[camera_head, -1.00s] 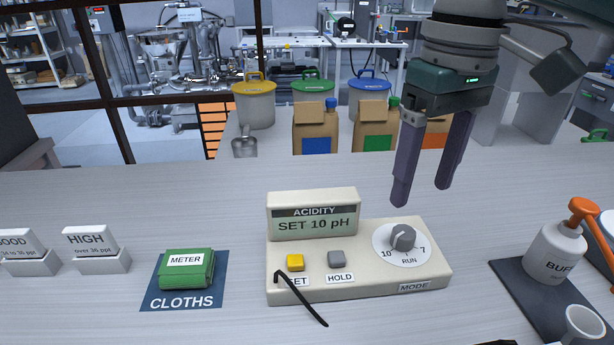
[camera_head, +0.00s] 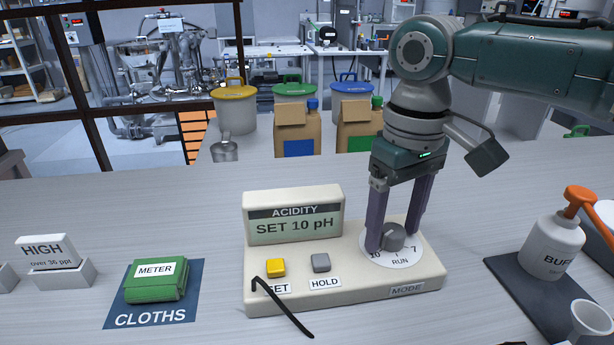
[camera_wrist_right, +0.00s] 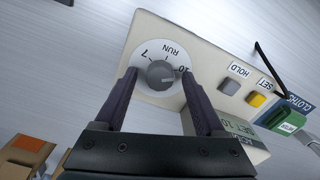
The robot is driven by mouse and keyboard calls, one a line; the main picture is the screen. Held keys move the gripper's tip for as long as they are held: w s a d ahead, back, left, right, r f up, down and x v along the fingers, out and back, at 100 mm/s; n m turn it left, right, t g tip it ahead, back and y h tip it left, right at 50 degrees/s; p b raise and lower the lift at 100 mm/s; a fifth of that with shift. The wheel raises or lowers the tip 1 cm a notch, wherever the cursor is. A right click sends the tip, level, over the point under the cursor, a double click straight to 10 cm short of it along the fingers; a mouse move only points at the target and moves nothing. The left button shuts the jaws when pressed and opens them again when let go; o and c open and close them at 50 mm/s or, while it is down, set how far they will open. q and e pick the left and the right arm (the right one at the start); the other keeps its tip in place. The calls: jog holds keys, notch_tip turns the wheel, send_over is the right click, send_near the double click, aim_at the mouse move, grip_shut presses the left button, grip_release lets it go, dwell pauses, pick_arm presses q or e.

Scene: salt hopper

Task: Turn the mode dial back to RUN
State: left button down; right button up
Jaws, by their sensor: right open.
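The acidity meter (camera_head: 345,281) is a cream box on the bench, its display (camera_head: 294,225) reading "SET 10 pH". The grey mode dial (camera_head: 394,237) stands on a white disc marked 10, RUN and 7; in the right wrist view the dial (camera_wrist_right: 159,74) has a light mark on the side toward the 10. My right gripper (camera_head: 392,250) points down with its fingers on either side of the dial. It is open, and in the right wrist view the fingers (camera_wrist_right: 163,78) stand apart from the dial. My left gripper is not in view.
A yellow button (camera_head: 275,267) and a grey HOLD button (camera_head: 320,262) sit left of the dial. A black probe or cable (camera_head: 283,308) lies at the meter's front. A green cloth (camera_head: 156,282) is at left, a buffer bottle (camera_head: 553,248) at right.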

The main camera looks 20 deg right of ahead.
grip_shut()
dwell(0.6)
